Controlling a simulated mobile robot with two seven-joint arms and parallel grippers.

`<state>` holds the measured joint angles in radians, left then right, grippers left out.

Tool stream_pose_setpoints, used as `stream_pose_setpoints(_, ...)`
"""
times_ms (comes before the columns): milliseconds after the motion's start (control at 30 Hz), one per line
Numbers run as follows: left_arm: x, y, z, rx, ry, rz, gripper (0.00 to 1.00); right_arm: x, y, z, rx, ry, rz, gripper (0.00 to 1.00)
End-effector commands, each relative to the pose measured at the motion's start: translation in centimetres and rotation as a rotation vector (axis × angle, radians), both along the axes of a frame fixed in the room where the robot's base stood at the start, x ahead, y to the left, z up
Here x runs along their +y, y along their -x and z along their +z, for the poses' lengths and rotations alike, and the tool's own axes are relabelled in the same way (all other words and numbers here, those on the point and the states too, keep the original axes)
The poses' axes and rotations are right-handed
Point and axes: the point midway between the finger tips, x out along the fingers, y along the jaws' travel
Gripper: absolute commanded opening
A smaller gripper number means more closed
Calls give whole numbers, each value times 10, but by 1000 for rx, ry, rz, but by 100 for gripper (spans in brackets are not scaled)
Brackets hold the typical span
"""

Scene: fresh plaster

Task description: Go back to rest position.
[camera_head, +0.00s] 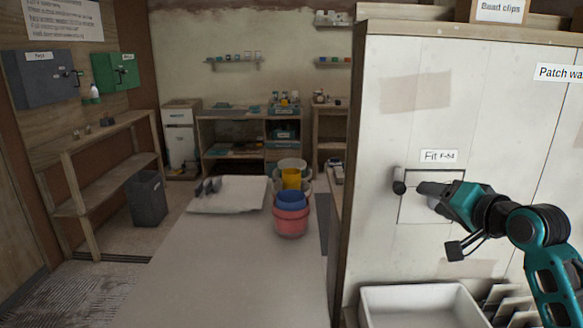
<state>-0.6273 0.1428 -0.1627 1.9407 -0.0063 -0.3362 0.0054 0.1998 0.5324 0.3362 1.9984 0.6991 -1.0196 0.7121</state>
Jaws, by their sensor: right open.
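My right gripper (428,189) is in front of the pale wall panel at the right, its arm coming in from the right edge. It is open, and I see nothing held in it. Its dark tips overlap a square outlined patch (415,213) below a label reading "Fit F-54" (438,156). A small black and pale cylindrical piece (399,181) sits at the patch's upper left, just left of the fingertips. I cannot tell whether the tips touch the wall. My left gripper is not in view.
A white tray (372,303) stands below the panel. Nested buckets (291,222) and a pale sheet (235,205) are on the central surface. A wooden bench (75,205), a dark bin (147,212) and wall boxes (42,88) are at the left. Shelving (235,116) stands at the back.

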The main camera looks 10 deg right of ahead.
Motion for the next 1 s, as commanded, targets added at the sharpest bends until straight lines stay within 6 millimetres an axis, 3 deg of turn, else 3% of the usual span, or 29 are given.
stream_pose_setpoints(133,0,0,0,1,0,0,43,18,9,-32,76,59,32,58)
stream_pose_setpoints(267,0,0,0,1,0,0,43,56,38,-98,236,201,113,58)
stream_pose_setpoints(400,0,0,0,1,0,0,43,105,97,-173,444,389,254,58)
stream_pose_setpoints(500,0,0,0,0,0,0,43,135,145,-209,570,501,359,58)
stream_pose_setpoints(700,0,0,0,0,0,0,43,175,230,-245,752,649,543,58)
stream_pose_setpoints(900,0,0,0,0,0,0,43,200,298,-254,883,731,692,58)
stream_pose_setpoints(1000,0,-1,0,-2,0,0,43,200,277,-268,806,747,665,58)
